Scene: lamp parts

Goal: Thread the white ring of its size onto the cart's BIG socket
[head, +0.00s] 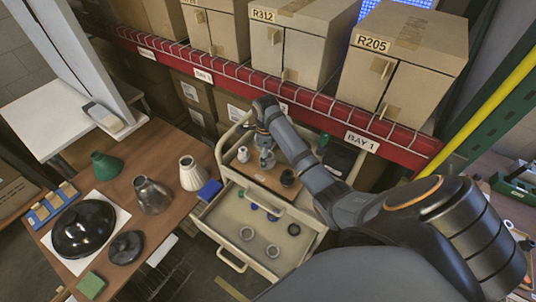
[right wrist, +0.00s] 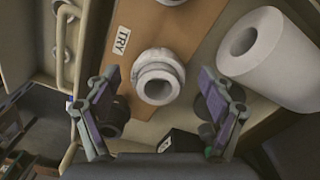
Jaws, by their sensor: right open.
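My right gripper (head: 264,145) hangs over the wooden top of the cart (head: 226,148). In the right wrist view, its open fingers (right wrist: 158,105) stand on either side of a white stepped, round piece (right wrist: 160,62) with a hole facing me. Nothing is seen clamped between them. I cannot tell whether this piece is a socket alone or a socket with a ring around it. A dark socket (head: 288,177) stands to the right on the cart top. Pale rings (head: 247,233) (head: 272,250) lie in the open drawer. My left gripper is out of view.
A thick white hollow cylinder (right wrist: 262,50) and a "TRY" label (right wrist: 122,40) are close to the right gripper. The drawer also holds a black ring (head: 294,229). The left table has lamp shades (head: 152,195) and a black dome (head: 83,229). A red shelf beam (head: 310,113) runs behind the cart.

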